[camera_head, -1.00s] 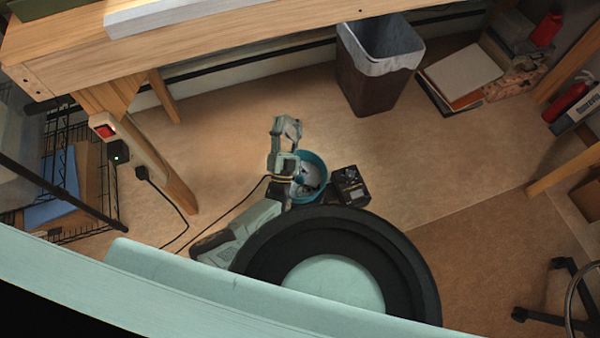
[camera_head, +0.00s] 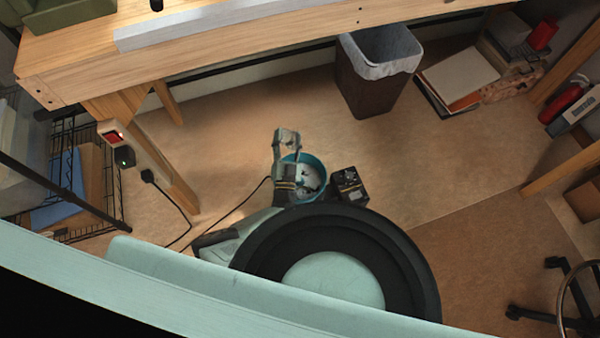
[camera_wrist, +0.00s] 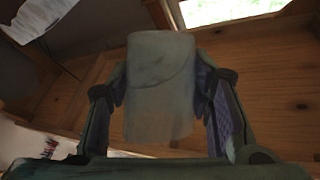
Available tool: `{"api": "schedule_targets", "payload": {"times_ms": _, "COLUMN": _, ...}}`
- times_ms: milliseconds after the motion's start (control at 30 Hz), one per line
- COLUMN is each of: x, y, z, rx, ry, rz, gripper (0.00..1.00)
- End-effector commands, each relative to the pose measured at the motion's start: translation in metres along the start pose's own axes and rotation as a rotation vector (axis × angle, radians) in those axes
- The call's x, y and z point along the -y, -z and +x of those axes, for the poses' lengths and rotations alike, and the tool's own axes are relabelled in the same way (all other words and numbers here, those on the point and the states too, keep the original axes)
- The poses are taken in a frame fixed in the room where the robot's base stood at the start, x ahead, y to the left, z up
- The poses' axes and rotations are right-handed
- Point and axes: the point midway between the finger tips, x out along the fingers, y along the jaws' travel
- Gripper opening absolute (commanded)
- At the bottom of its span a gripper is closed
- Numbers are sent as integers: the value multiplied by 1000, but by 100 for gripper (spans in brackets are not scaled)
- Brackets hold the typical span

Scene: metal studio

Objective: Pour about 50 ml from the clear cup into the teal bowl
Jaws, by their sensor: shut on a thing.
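The teal bowl (camera_head: 322,168) stands on the floor in the head view, just in front of my dark round base, partly hidden behind my arm. Something pale with dark marks shows inside it; I cannot tell what. In the wrist view my gripper (camera_wrist: 160,88) is shut on the clear cup (camera_wrist: 158,115), which looks greyish and see-through between the two fingers. A curved, slanting line crosses the cup, perhaps the liquid's edge or its rim. The cup cannot be made out in the head view, where my arm's end is beside the bowl's left edge.
A small black box (camera_head: 348,186) stands right of the bowl. A cable (camera_head: 240,207) runs over the floor at left. A wooden workbench (camera_head: 200,55) spans the back, with a lined bin (camera_head: 372,85) by it.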

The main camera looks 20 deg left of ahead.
Motion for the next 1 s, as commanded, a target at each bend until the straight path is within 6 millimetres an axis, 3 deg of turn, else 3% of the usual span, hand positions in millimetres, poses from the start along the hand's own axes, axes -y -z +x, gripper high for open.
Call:
{"api": "schedule_targets", "payload": {"times_ms": 267, "x": 2, "y": -4, "z": 4, "rx": 167, "ry": -42, "rz": -101, "gripper": 17}}
{"api": "schedule_targets", "payload": {"times_ms": 567, "x": -3, "y": -52, "z": 12, "rx": 417, "ry": -101, "rz": -248, "gripper": 17}}
{"api": "schedule_targets", "payload": {"times_ms": 1000, "x": -3, "y": -85, "z": 21, "rx": 676, "ry": -163, "rz": -400, "gripper": 17}}
